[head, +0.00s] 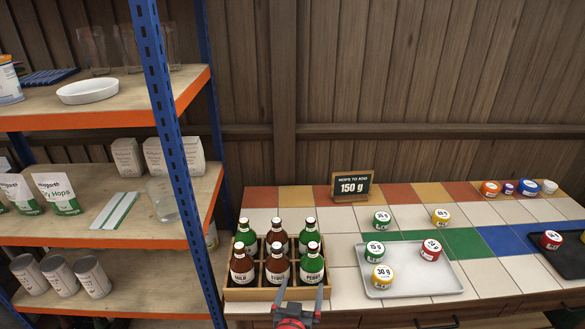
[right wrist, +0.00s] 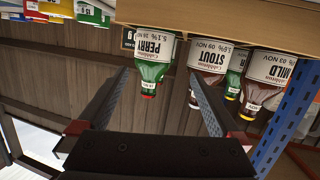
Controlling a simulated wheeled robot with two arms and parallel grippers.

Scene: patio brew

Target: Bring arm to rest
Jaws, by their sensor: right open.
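My right gripper (head: 298,290) shows at the bottom of the head view, just in front of the wooden bottle crate (head: 262,294). Its two fingers are apart with nothing held between them. In the right wrist view, which looks upside down, the open fingers (right wrist: 158,95) point toward the bottles. The green Perry bottle (right wrist: 152,65) appears between them, beyond the tips. The Stout bottle (right wrist: 207,68) and the Mild bottle (right wrist: 265,80) are beside it. The crate holds several brown and green bottles, upright. My left gripper is not in view.
A blue-posted shelf (head: 95,240) with orange edges stands at the left, close to the crate. On the tiled counter, a grey tray (head: 415,285) holds three weight-marked tins. More tins, a dark tray (head: 535,242) and a "150 g" sign (head: 352,187) stand further right and back.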

